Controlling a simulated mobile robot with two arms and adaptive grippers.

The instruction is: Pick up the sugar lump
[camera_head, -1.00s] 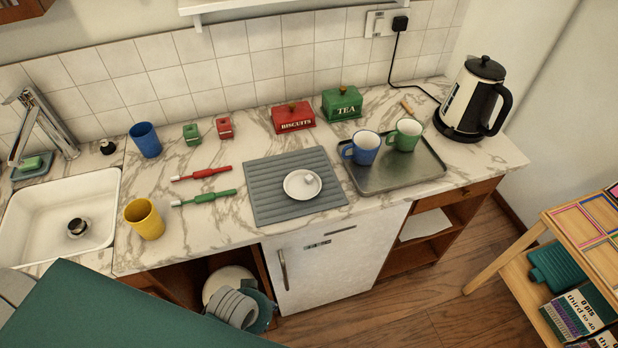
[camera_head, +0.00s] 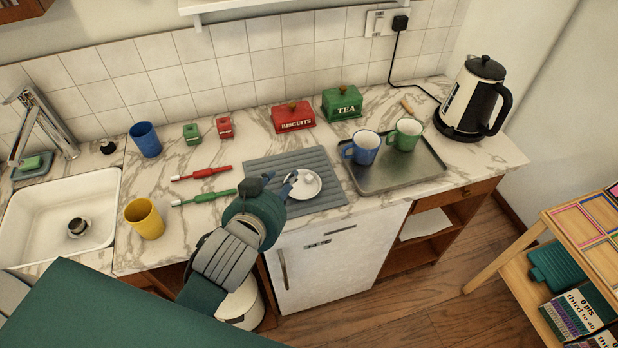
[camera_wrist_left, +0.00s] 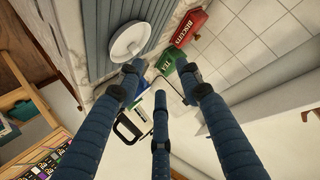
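The sugar lump (camera_head: 308,180) is a small white piece on a white saucer (camera_head: 304,193), which lies on the grey ridged mat (camera_head: 325,204). It is hard to tell from the saucer by colour. My left gripper (camera_head: 290,183) is over the mat at the saucer's left edge and partly covers both. In the left wrist view its dark blue fingers (camera_wrist_left: 160,78) are spread wide with nothing between them. The saucer also shows in that view (camera_wrist_left: 124,42), beyond the fingertips. My right gripper is out of view.
A metal tray (camera_head: 395,180) with a blue mug (camera_head: 362,150) and a green mug (camera_head: 406,134) stands right of the mat. Biscuits (camera_head: 293,118) and tea (camera_head: 342,103) boxes stand behind.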

